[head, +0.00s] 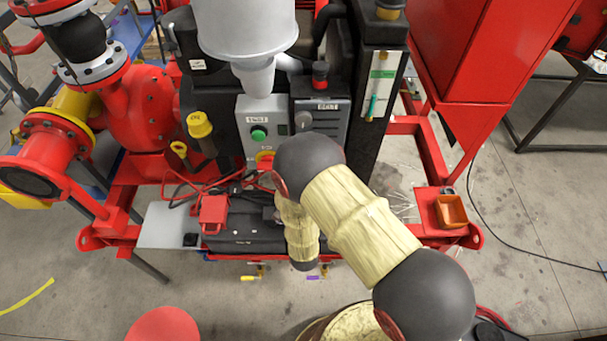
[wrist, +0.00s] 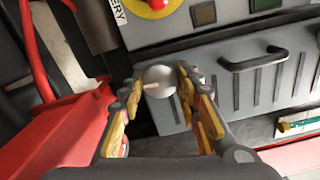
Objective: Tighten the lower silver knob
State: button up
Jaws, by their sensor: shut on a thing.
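A round silver knob (wrist: 159,82) with a pale mark on its face sits on a grey panel in the wrist view. My gripper (wrist: 160,84) has one finger on each side of it, the yellow-padded fingers closed on its sides. In the head view my arm covers this knob and the gripper, so neither can be made out there. Another round grey knob (head: 303,120) shows on the dark control box, above my arm.
A black handle (wrist: 253,60) stands out from the grey panel right of the knob. A red part (wrist: 60,135) lies close on the gripper's left. A green button (head: 258,134) is on the control box. Red cables (head: 190,182) loop to the left.

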jog(key=o, duration=1.2)
jog(key=shift+c, duration=0.2)
jog(key=s, duration=1.2)
jog(key=shift+a, duration=0.2)
